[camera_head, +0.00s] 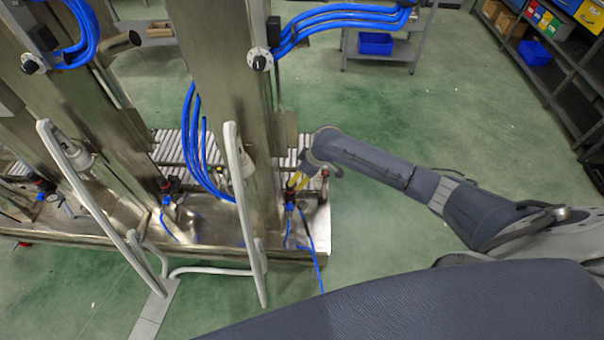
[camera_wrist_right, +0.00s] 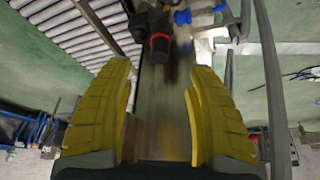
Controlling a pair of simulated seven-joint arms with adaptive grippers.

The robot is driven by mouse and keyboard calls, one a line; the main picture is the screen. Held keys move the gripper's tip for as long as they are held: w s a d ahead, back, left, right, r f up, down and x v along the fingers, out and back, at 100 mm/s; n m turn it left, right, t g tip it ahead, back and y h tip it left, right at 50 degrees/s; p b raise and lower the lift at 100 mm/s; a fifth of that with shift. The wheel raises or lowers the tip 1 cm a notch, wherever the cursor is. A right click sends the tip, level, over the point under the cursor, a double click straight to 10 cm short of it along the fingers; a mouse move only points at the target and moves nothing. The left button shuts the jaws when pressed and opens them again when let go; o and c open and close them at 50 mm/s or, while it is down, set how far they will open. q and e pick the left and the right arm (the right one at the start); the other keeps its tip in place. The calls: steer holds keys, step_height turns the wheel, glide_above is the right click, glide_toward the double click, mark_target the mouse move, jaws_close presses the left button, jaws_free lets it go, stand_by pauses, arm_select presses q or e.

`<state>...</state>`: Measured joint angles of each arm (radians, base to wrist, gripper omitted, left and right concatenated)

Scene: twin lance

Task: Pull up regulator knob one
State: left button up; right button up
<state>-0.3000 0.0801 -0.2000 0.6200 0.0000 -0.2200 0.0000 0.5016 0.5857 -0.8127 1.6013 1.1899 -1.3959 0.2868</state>
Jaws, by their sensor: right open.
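A regulator with a dark body and a red-ringed knob (camera_wrist_right: 160,43) lies ahead of my right gripper (camera_wrist_right: 158,70), centred between its yellow fingers. The fingers are open and apart, and the knob appears just beyond their tips, with nothing held. In the head view my right gripper (camera_head: 296,180) reaches in from the right, above and close to the rightmost regulator (camera_head: 290,205), partly covering it. Two similar regulators sit further left, one in the middle (camera_head: 167,187) and one at the far left (camera_head: 40,185). No numbering is readable. My left gripper is out of view.
Tall metal columns (camera_head: 225,80) stand beside the regulators. A white upright bar (camera_head: 245,215) and blue hoses (camera_head: 192,150) are left of my gripper. A roller conveyor (camera_head: 170,147) runs behind. The green floor to the right is open, with shelves (camera_head: 560,80) beyond.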

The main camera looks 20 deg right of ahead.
steer(key=shift+s+d+r, duration=0.2)
steer(key=shift+r, duration=0.45)
